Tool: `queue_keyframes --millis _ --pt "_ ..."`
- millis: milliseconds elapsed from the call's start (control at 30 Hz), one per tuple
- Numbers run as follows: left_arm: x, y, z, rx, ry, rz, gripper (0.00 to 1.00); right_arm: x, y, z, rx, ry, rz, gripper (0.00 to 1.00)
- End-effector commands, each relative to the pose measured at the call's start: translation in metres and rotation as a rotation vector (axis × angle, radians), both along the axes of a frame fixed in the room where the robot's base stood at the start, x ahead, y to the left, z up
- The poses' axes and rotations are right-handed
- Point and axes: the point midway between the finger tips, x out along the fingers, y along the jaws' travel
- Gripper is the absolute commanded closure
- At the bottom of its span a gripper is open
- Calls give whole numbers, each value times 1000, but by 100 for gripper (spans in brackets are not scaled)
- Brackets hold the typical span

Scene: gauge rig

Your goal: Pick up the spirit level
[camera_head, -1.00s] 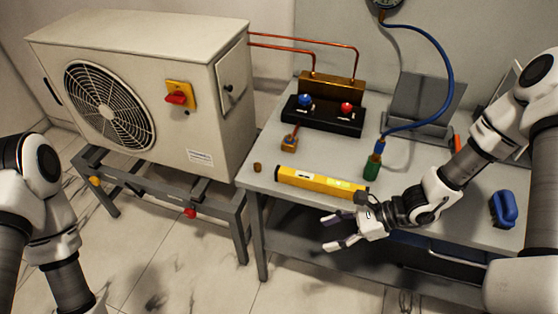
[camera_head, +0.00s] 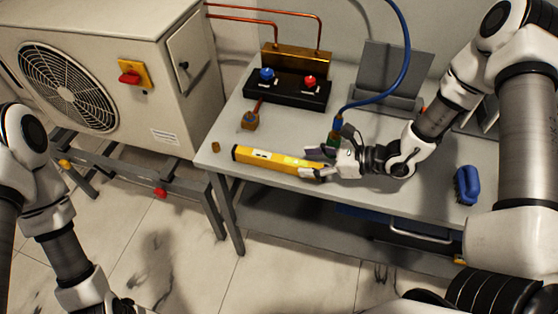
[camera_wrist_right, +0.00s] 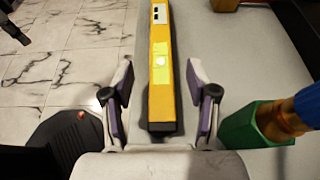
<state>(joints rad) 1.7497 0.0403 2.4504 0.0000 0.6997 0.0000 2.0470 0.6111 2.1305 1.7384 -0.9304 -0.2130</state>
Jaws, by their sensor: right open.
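The yellow spirit level (camera_head: 268,158) lies flat near the front edge of the grey table. In the right wrist view the spirit level (camera_wrist_right: 160,65) runs away from me, its dark near end between the fingers. My right gripper (camera_head: 318,165) is at the level's right end; its fingers (camera_wrist_right: 160,95) stand open on either side, with a gap on both sides. My left arm is at the left edge of the head view; its gripper is not clearly visible.
A green fitting with a blue hose (camera_wrist_right: 260,125) stands close right of the right gripper. A black manifold (camera_head: 290,92), a small brass-coloured block (camera_head: 249,122) and a blue brush (camera_head: 467,185) are on the table (camera_head: 225,125). The outdoor unit (camera_head: 150,80) stands at left.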

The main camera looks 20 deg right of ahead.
Motion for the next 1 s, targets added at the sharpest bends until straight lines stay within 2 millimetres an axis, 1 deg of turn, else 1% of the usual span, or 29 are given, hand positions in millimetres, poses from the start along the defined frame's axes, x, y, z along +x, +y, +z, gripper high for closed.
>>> queue_keyframes --millis 33,100,200,300,467,567,600,633,667,1000 --pt "0 0 5 0 -1 0 100 3 8 0 -4 3 8 42" --pt "0 0 7 0 -1 0 100 9 17 -3 -5 2 7 42" --pt "0 0 8 0 -1 0 100 17 27 -9 -4 1 5 42" --pt "0 0 8 0 -1 0 100 20 30 -11 -2 1 2 42" --pt "0 0 7 0 -1 0 100 20 30 -11 -1 1 1 42" --pt "0 0 7 0 -1 0 100 20 30 -11 -1 1 1 74" --pt "0 0 7 0 -1 0 100 20 30 -11 -1 1 1 88" --pt "0 0 7 0 -1 0 100 20 30 -11 -1 1 1 98" --pt "0 0 7 0 -1 0 100 20 30 -11 -1 0 1 100" --pt "0 0 7 0 -1 0 100 20 30 -10 0 0 1 100"
